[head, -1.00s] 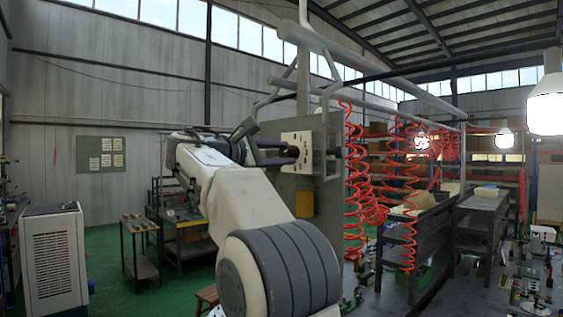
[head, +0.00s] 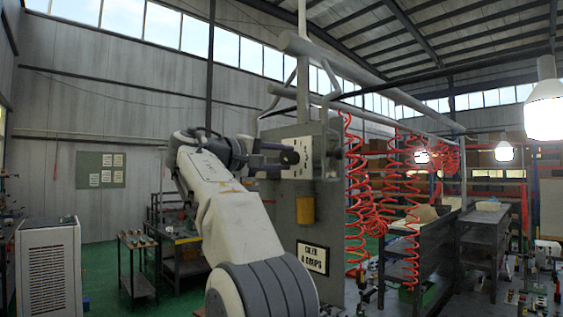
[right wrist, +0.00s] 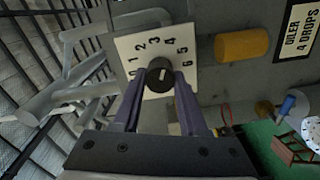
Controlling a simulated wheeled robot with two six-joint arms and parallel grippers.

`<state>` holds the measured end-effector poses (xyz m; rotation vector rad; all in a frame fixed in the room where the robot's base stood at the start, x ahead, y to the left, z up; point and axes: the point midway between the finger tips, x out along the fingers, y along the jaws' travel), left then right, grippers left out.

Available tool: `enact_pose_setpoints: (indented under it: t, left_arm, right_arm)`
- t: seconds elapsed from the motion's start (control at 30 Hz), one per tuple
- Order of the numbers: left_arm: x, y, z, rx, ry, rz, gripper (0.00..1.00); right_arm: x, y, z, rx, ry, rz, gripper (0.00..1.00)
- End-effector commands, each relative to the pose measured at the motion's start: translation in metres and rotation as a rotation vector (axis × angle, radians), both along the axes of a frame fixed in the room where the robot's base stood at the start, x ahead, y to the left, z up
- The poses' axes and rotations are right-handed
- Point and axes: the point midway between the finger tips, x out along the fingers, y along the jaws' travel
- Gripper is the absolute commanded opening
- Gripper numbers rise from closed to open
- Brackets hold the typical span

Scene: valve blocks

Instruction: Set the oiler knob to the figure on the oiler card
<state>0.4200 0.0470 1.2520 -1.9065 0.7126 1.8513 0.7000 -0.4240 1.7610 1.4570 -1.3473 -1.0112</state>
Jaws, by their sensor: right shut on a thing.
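The oiler dial plate (head: 306,168) is a white square on a grey upright panel; in the right wrist view the plate (right wrist: 124,49) carries the figures 0 to 6. The black oiler knob (right wrist: 158,88) sits at its centre, between my fingers. Its short white mark points up and slightly right, roughly toward the 4; the exact setting is hard to read. My right gripper (head: 290,158) is shut on the knob. The oiler card (head: 313,258) hangs low on the panel; in the wrist view the card (right wrist: 298,30) reads "OILER 4 DROPS". My left gripper is out of view.
A yellow cylinder (head: 305,210) is fixed to the panel below the dial, above the card. Red coiled hoses (head: 362,190) hang right of the panel. A white cabinet (head: 48,268) and a small dark table (head: 138,265) stand at left on green floor.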

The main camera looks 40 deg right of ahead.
Motion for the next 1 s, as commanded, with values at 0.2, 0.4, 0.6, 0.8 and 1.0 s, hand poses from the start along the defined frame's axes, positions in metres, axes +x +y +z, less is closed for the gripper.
enact_pose_setpoints:
  t: [0.2, 0.4, 0.6, 0.8, 1.0]
  left_arm:
    - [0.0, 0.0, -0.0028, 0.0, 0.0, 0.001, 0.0]
    - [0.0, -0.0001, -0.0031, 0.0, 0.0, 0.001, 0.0]
    - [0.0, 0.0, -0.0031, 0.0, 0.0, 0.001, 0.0]
    - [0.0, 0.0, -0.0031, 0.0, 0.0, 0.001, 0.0]
    - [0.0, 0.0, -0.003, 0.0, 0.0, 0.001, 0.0]
  right_arm:
    - [0.0001, 0.0002, -0.0017, 0.009, -0.064, -0.002, 0.0]
    - [0.0, 0.0002, -0.0016, 0.011, -0.084, -0.002, 0.0]
    - [0.0, 0.0002, -0.0016, 0.011, -0.084, -0.002, 0.0]
    - [0.0, 0.0002, -0.0018, 0.012, -0.083, -0.003, 0.65]
    - [0.0, 0.0001, -0.001, 0.009, -0.084, -0.001, 0.72]
